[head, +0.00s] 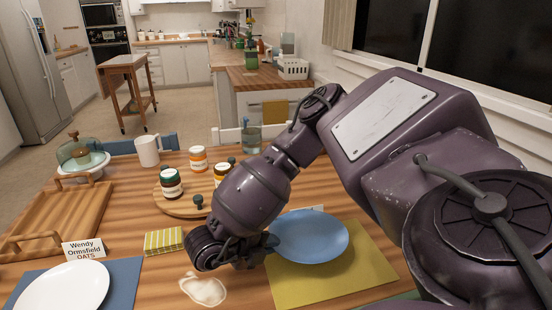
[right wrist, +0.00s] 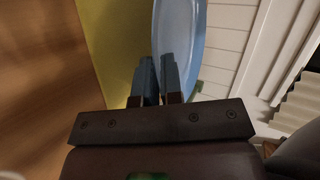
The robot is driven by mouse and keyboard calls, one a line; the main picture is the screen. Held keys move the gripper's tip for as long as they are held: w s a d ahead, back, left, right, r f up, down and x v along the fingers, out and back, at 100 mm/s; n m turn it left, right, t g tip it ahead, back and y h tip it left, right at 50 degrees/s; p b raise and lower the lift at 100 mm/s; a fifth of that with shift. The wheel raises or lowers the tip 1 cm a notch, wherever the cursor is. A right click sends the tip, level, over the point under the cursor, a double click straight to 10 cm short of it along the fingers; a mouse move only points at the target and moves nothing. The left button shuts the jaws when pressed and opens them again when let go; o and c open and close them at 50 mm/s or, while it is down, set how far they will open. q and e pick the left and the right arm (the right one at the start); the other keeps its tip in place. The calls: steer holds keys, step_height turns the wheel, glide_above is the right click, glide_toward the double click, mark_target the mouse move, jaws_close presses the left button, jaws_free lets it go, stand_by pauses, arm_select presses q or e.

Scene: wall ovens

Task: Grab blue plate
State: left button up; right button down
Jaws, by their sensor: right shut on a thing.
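The blue plate (head: 312,240) is at the middle of the head view, over the yellow placemat (head: 335,275). My right gripper (head: 268,245) is at the plate's left edge in the head view, partly hidden by my own wrist. In the right wrist view, the gripper (right wrist: 160,75) is shut on the rim of the blue plate (right wrist: 178,28). The plate looks tilted there, but I cannot tell whether it is clear of the placemat. My left gripper does not show in either view.
A white plate (head: 62,290) lies on a blue placemat at front left. Several jars stand on a round board (head: 180,205). A white mug (head: 148,151) and a glass (head: 252,138) are farther back.

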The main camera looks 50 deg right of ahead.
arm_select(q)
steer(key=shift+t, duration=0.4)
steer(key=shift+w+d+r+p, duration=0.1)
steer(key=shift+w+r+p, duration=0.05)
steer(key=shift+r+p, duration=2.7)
arm_select(e)
step_height(320, 180, up, 16)
